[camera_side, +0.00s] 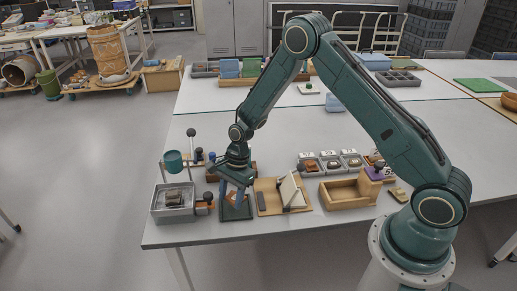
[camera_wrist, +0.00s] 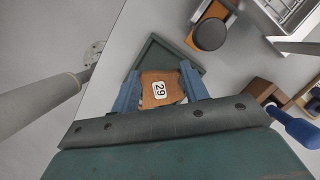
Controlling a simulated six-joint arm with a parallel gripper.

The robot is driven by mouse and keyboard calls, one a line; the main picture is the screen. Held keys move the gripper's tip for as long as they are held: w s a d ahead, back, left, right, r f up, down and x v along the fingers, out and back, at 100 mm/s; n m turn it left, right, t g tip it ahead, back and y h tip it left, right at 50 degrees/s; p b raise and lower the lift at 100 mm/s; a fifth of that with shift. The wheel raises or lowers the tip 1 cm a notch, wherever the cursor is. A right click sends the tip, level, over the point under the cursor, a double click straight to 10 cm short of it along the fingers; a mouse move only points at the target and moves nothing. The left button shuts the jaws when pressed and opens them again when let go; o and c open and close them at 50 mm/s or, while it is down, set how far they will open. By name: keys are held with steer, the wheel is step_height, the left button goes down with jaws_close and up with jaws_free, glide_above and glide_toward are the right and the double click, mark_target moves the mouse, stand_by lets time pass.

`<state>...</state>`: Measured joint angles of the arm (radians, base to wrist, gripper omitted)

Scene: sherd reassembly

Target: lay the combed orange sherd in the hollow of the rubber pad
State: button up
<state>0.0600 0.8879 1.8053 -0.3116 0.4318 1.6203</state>
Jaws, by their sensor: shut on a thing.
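An orange-brown sherd (camera_wrist: 160,90) with a white label reading 29 is between the two blue fingers of my gripper (camera_wrist: 158,82) in the wrist view. My gripper is shut on it. Whether its face is combed is too small to tell. The dark green square pad (camera_wrist: 157,52) lies beyond and under the sherd, which hides its middle, so its hollow is not clear. In the side view my gripper (camera_side: 238,192) points down over the pad (camera_side: 236,213). I cannot tell whether the sherd touches the pad.
A grey tray (camera_side: 160,214) with a stand stands left of the pad. A wooden board (camera_side: 267,207) with a tilted white panel is close on the right. A wooden box (camera_side: 347,202) and small grey trays (camera_side: 331,171) stand further right.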

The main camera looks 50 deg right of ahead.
steer(key=shift+f, duration=1.05)
steer(key=shift+f, duration=0.15)
steer(key=o, duration=1)
steer(key=shift+o, duration=0.2)
steer(key=v, duration=1.2)
